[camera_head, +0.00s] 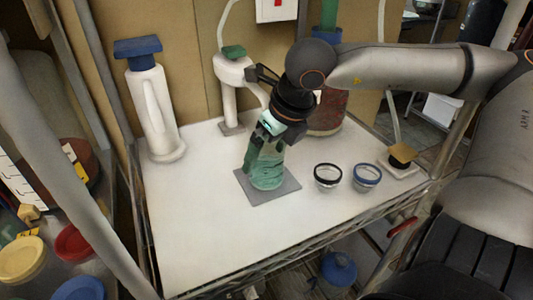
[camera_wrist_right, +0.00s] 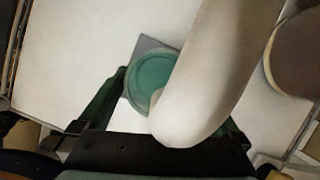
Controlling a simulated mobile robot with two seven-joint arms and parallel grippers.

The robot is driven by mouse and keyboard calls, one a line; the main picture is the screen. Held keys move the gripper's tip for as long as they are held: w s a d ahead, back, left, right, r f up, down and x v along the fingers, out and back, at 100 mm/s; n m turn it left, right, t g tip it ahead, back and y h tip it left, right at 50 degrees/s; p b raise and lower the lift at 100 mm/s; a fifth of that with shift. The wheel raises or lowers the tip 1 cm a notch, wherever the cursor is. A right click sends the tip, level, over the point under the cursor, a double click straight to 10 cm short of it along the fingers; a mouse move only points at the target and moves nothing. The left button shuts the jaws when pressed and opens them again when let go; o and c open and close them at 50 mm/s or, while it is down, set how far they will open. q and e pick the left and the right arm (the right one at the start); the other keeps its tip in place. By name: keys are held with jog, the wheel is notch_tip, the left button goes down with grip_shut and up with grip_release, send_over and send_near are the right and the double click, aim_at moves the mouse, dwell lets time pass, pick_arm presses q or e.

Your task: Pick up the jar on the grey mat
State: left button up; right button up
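The green jar (camera_head: 267,178) stands on the grey mat (camera_head: 284,191) on the white table in the head view. In the right wrist view, its round green lid (camera_wrist_right: 152,74) shows over a corner of the mat (camera_wrist_right: 148,43). My right gripper (camera_head: 266,150) points down at the jar from above. In the wrist view its fingers are apart, one on each side of the lid; a white rounded part hides some of the lid and most of the right finger. I cannot tell whether the fingers touch the jar. My left gripper is not in view.
A white pump-like stand (camera_head: 229,85) is close behind my right gripper. A tall white bottle-shaped thing with a blue top (camera_head: 155,105) stands at the back left. Two small glass bowls, black-rimmed (camera_head: 328,178) and blue-rimmed (camera_head: 367,177), sit right of the mat. The table's front left is clear.

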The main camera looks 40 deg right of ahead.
jog(key=c, duration=1.4)
jog(key=shift+r, duration=0.1)
grip_shut()
